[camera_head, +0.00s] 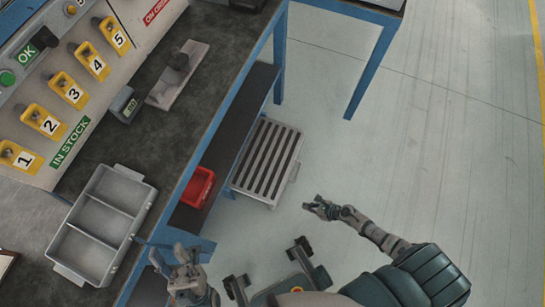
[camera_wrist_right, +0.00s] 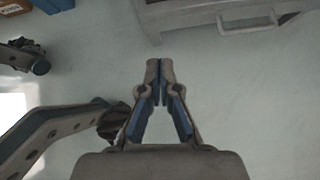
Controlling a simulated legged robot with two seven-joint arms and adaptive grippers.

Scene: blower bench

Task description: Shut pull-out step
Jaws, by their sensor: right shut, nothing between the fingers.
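The pull-out step (camera_head: 267,158) is a light grey platform with dark slats. It sticks out from under the bench's lower shelf, low near the floor, in the head view. A handle shows on its outer side; in the right wrist view the handle (camera_wrist_right: 249,24) is at the top right on the step's grey front (camera_wrist_right: 190,18). My right gripper (camera_head: 310,206) is shut and empty, to the right of the step and apart from it. Its closed fingers (camera_wrist_right: 160,66) point toward the step's front in the wrist view. My left gripper (camera_head: 176,256) is open and empty beside the bench's front edge.
The workbench (camera_head: 150,150) carries a grey divided tray (camera_head: 118,184) and a numbered panel (camera_head: 60,90). A red bin (camera_head: 198,187) sits on the lower shelf (camera_head: 232,140). The floor (camera_head: 430,140) to the right is clear.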

